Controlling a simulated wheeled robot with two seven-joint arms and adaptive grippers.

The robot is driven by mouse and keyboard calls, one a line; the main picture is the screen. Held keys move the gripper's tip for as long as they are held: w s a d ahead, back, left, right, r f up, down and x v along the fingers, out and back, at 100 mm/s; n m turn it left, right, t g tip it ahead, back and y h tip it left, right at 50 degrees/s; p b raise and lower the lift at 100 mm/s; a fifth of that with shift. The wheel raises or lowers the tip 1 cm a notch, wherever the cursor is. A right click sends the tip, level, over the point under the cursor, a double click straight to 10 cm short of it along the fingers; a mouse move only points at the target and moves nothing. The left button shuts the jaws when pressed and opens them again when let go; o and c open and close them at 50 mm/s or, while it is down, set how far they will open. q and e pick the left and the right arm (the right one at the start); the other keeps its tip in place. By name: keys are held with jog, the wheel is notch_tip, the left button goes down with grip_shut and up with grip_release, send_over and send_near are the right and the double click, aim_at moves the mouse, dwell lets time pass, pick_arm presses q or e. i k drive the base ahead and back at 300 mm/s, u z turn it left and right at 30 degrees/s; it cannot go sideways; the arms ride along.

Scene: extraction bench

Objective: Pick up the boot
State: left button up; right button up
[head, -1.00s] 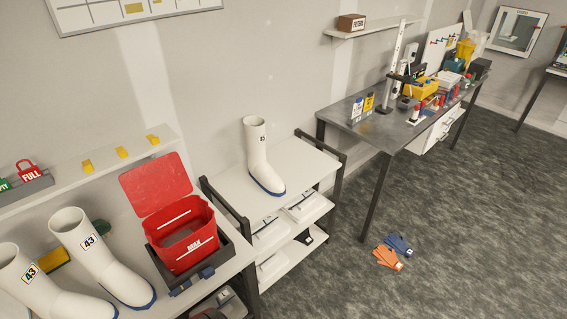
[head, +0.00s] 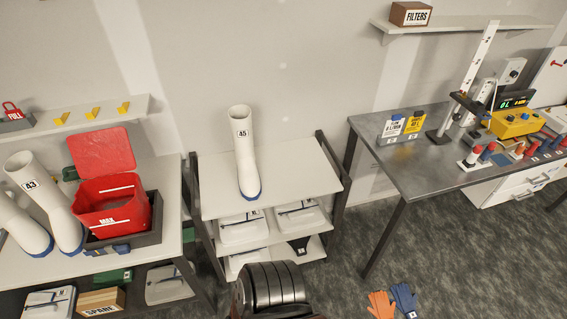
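A white boot (head: 243,155) with a blue sole and a "45" label stands upright on the top shelf of a white rack (head: 290,172). Two more white boots stand on the bench at the left; the nearer one to the bin (head: 45,190) is labelled "43". A dark ribbed part, likely of my own arm, shows at the bottom centre, below the rack. No gripper fingers are visible.
A red lidded bin (head: 112,207) sits in a dark tray on the left bench. A metal workbench (head: 425,172) with bottles and instruments stands at the right. Orange and blue gloves (head: 381,304) lie on the floor. The rack top around the boot is clear.

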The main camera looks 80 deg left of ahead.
aim_at(240, 115)
jog(key=i, duration=1)
jog(key=u, duration=4.05)
